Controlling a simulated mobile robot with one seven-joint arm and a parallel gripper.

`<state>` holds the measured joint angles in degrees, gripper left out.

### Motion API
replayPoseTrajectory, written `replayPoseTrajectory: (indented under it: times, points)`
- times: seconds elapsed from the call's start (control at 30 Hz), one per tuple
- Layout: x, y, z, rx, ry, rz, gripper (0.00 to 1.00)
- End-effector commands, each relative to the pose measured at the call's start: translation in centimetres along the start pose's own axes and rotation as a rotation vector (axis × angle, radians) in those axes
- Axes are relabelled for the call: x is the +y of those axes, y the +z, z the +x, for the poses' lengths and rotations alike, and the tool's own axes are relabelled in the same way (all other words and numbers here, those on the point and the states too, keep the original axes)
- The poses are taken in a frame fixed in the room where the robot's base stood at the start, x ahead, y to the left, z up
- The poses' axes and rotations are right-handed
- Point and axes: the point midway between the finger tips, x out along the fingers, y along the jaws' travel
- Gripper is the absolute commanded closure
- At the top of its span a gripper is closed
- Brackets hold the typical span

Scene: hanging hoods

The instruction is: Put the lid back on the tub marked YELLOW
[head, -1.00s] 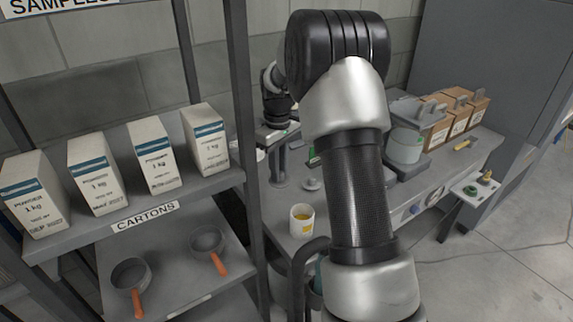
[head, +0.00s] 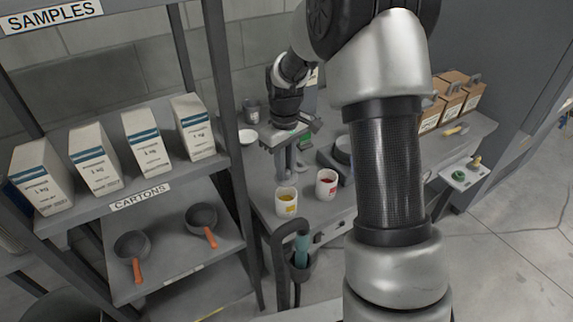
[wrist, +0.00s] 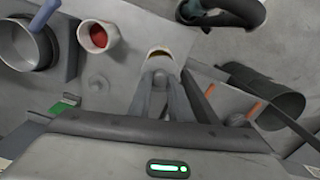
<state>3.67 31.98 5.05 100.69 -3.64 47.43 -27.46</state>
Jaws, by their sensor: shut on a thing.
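The tub with yellow contents and a yellow mark (head: 287,206) stands upright near the front edge of the bench. In the wrist view its pale rim (wrist: 160,48) shows just beyond my fingertips, with a dark crescent of the inside visible. My gripper (head: 288,174) points down just behind and above this tub. In the wrist view my gripper (wrist: 161,78) is shut on a grey piece that looks like a lid (wrist: 160,65); the fingers hide most of it. Contact with the rim cannot be told.
A tub with red contents (head: 327,185) stands close to the right of the yellow one. A grey pan (wrist: 30,45) sits beyond it. The shelf post (head: 236,160) rises left of the bench. A hose with a teal part (head: 301,250) stands at the front edge.

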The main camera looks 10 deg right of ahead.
Motion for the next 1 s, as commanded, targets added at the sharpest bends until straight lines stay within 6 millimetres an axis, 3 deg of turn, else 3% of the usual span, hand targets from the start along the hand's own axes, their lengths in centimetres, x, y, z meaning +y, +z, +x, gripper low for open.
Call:
replayPoseTrajectory:
  times: [0.5,1.0]
  points:
    - [0.0,0.0,4.9,0.0,0.0,0.0,1.0]
    - [0.0,0.0,5.2,0.0,0.0,0.0,1.0]
